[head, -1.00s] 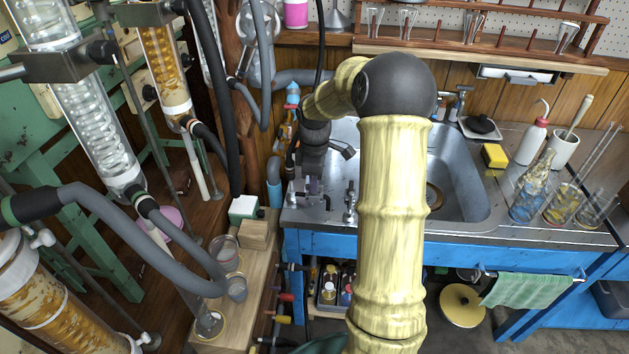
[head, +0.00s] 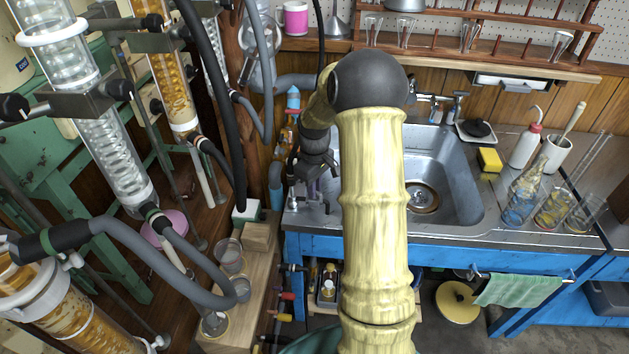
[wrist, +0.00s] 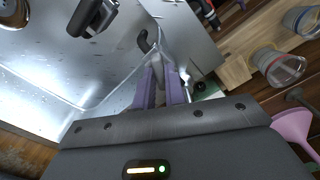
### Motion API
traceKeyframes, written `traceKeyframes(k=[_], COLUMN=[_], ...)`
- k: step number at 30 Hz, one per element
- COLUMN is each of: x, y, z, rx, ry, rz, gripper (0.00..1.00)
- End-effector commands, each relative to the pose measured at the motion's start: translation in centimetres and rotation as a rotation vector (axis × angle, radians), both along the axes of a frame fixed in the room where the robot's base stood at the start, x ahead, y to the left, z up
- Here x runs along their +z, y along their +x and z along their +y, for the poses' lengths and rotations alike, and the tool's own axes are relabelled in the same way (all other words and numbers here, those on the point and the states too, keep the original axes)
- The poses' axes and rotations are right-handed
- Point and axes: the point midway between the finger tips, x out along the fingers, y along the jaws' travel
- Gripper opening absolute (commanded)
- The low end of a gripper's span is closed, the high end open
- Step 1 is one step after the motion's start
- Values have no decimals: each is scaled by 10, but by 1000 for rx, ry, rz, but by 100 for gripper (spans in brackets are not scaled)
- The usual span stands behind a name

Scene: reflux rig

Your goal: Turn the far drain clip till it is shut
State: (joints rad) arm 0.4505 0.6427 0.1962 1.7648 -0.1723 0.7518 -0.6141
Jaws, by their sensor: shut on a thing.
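In the head view my gripper (head: 313,188) points down at the left front corner of the steel sink (head: 455,150). In the wrist view its two purple fingers (wrist: 161,88) are closed around a narrow grey metal piece (wrist: 160,72), which appears to be the far drain clip. The fingers cover much of it, and its exact angle cannot be told. A dark curved stub (wrist: 143,40) shows just beyond the fingertips. In the head view the clip is too small and too covered by my gripper to make out.
Left of the sink, a wooden block (head: 258,236) and glass cups (head: 229,254) stand on a wooden stand. Grey hoses (head: 160,252) and glass condensers (head: 110,150) crowd the left side. A yellow sponge (head: 489,160) and glassware (head: 524,195) are on the right counter.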

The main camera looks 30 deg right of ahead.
Motion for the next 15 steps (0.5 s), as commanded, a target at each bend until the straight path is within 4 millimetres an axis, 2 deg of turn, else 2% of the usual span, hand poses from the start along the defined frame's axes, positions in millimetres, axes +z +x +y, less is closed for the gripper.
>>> traceKeyframes(k=[6,15], x=[3,2], y=[1,1], z=[0,-1], rx=[-160,-277], ry=[-2,-2], rz=[-2,-4], gripper=[0,0])
